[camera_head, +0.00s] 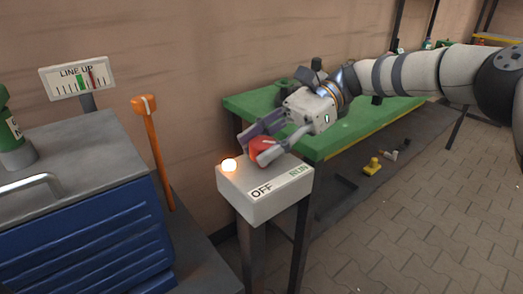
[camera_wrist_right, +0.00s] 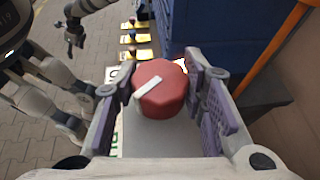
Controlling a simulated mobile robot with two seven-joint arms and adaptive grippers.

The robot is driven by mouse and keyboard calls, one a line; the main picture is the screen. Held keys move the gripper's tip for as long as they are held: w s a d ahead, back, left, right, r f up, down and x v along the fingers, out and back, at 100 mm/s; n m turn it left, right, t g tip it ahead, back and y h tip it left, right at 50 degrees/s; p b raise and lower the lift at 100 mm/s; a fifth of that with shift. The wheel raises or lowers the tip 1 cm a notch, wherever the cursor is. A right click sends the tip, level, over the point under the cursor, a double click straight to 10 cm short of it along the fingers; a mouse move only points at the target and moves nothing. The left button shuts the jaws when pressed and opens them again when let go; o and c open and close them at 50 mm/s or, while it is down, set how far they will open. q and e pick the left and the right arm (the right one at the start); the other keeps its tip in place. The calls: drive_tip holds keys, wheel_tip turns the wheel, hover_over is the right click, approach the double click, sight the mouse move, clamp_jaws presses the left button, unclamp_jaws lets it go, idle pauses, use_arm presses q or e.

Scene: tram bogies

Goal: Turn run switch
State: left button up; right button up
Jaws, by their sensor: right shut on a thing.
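The run switch is a red knob (camera_head: 262,146) on top of a white box (camera_head: 258,206) marked OFF and RUN. My right gripper (camera_head: 262,148) is shut on the red knob, with a finger on either side. In the right wrist view the knob (camera_wrist_right: 160,88) sits between the two purple-grey finger pads and bears a slanted white pointer bar. The labels are partly hidden there, so I cannot tell which one the bar points at. A lamp (camera_head: 229,165) on the box glows orange-white. My left gripper (camera_wrist_right: 74,38) seems to hang at the upper left of the wrist view; its jaws are unclear.
A blue cabinet (camera_head: 90,225) with a grey top stands left, bearing a LINE UP gauge (camera_head: 76,78) and a green bottle-like object (camera_head: 12,130). An orange-handled lever (camera_head: 153,150) rises beside it. A green bench (camera_head: 345,137) stands behind the box. Paved floor lies open to the right.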

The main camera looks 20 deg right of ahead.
drive_tip(key=shift+f+n+g, duration=0.1)
drive_tip(key=shift+n+g, duration=0.2)
drive_tip(key=o, duration=1.2)
drive_tip(key=v, duration=0.6)
drive_tip(key=shift+w+d, duration=0.15)
drive_tip(key=shift+d, duration=0.1)
drive_tip(key=shift+d+r, duration=0.35)
